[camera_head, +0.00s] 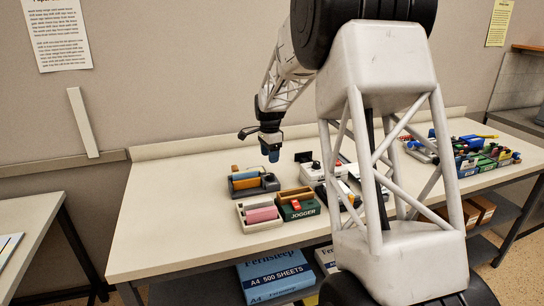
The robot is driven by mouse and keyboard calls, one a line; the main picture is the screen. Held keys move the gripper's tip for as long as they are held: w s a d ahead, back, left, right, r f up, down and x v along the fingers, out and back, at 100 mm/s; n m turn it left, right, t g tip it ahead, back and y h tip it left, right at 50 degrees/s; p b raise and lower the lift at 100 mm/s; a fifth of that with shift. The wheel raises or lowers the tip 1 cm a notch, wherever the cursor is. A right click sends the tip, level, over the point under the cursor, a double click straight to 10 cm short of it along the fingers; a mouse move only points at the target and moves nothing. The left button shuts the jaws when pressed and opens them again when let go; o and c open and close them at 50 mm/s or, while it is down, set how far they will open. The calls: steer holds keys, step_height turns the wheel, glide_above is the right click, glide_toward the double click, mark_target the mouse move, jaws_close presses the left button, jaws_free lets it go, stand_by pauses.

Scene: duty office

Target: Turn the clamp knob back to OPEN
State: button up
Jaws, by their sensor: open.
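My gripper (270,152), dark with a blue tip, points down in the air above the back middle of the long table (160,205). Its jaws are open, and I see nothing held. A white device (311,174) to the right of my gripper has a small black knob (316,165) on top. I cannot tell from this view whether this is the clamp knob, and no OPEN mark is readable. My arm hides part of the area to the right of the device.
Coloured items (487,158) crowd the right end. The table's left part is clear.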

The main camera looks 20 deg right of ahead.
steer(key=s+a+r+n, duration=0.2)
steer(key=s+r, duration=0.3)
steer(key=s, duration=0.5)
steer(key=s+a+r+n+t, duration=0.1)
steer(key=s+a+r, duration=0.2)
steer(key=s, duration=0.7)
steer(key=shift+a+r+n, duration=0.4)
steer(key=shift+r, duration=0.65)
steer(key=shift+w+f, duration=0.1)
steer(key=shift+w, duration=0.1)
steer(key=m+g, duration=0.1)
steer(key=m, duration=0.2)
glide_above(270, 174)
step_height(270, 174, down, 12)
steer(key=shift+r, duration=0.15)
steer(key=shift+s+f, duration=0.1)
steer(key=shift+f, duration=3.8)
